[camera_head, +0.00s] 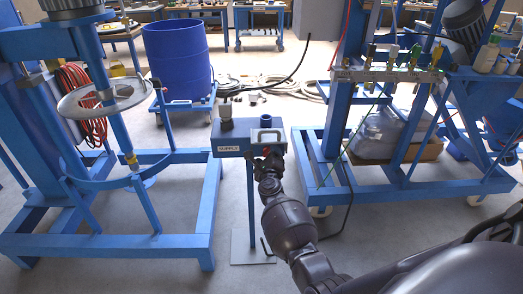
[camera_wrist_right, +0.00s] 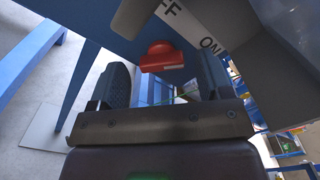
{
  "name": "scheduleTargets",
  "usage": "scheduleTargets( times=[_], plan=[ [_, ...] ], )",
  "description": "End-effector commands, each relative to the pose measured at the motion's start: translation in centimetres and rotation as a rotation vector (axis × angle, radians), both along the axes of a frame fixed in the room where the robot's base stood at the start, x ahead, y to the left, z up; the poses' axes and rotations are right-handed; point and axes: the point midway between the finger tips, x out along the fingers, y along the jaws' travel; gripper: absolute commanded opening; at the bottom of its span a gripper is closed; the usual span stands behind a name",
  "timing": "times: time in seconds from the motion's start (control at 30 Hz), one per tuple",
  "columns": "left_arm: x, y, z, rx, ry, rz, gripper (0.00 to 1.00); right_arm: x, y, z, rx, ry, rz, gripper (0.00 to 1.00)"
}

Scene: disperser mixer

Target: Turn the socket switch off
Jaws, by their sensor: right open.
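The blue supply box (camera_head: 230,136) stands on a thin blue post in the middle of the head view. A red switch (camera_wrist_right: 160,57) on it shows in the right wrist view, beside a white label (camera_wrist_right: 200,30) with "ON" and part of "OFF". My right gripper (camera_head: 266,152) is at the front of the box in the head view. In the wrist view its two dark fingers are apart, with the red switch showing between and just beyond them. I cannot tell whether they touch it. My left gripper is out of view.
A blue mixer frame (camera_head: 212,205) stands on the left and a blue wheeled frame (camera_head: 400,188) on the right. A blue barrel (camera_head: 178,60) and coiled hoses (camera_head: 285,88) are behind. A dark cable runs on the floor by the post. Grey floor shows around the post.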

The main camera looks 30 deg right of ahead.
Motion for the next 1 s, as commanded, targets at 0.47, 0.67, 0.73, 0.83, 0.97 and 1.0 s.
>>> scheduleTargets(
  times=[0.47,0.67,0.73,0.83,0.97,1.0],
  plan=[
    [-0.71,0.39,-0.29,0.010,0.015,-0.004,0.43,-0.04,-0.43,0.00,0.000,0.000,0.000,0.57],
    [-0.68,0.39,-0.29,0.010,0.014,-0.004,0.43,-0.04,-0.40,0.00,0.000,0.000,0.000,0.26],
    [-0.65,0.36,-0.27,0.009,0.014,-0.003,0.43,-0.03,-0.40,0.00,-0.001,0.001,0.000,0.23],
    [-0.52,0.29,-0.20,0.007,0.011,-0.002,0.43,-0.02,-0.39,0.02,-0.004,0.003,0.000,0.23],
    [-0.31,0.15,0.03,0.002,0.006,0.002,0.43,-0.01,-0.39,0.12,-0.026,0.014,0.000,0.23],
    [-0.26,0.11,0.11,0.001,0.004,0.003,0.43,0.00,-0.39,0.16,-0.037,0.021,0.000,0.23]
  ],
)
